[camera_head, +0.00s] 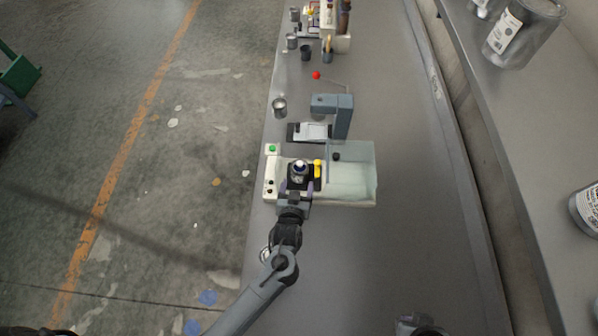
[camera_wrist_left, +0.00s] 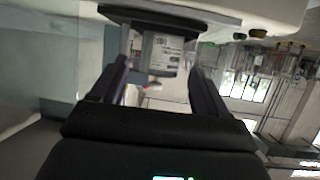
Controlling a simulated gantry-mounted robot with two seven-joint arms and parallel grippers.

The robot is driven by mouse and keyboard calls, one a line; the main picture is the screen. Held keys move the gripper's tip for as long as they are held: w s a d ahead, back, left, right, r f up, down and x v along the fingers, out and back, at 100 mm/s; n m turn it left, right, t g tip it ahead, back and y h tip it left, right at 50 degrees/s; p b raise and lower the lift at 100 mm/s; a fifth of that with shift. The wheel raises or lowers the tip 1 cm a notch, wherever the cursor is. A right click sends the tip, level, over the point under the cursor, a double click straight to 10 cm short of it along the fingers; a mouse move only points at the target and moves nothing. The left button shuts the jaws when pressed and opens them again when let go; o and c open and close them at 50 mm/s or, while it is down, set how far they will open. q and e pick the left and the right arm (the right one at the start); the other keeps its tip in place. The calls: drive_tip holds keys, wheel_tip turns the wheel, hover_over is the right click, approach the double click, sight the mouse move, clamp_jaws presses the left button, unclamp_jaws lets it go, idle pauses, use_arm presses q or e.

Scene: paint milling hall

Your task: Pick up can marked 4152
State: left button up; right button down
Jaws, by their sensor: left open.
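A small can (camera_head: 299,172) with a pale top stands on the dark holder of a white bench machine in the head view. My left gripper (camera_head: 298,188) is open right in front of it. In the left wrist view the can (camera_wrist_left: 163,54) shows a pale printed label, too blurred to read the number for certain. It sits between and beyond the two open fingertips (camera_wrist_left: 160,75), with space visible beside the fingers. A dark piece, probably of my right arm, shows at the bottom of the head view; its jaws do not show.
The white machine (camera_head: 270,183) has a green button and a clear guard box (camera_head: 356,180) on its right. A yellow part (camera_head: 318,168) stands close beside the can. Behind are a grey stand (camera_head: 343,115) and a lone can (camera_head: 279,106).

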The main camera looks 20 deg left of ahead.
sight(298, 178)
use_arm(q)
drive_tip(key=shift+x, duration=3.35)
drive_tip(key=shift+a, duration=0.1)
drive_tip(key=c, duration=0.9)
drive_tip(key=shift+r, duration=0.2)
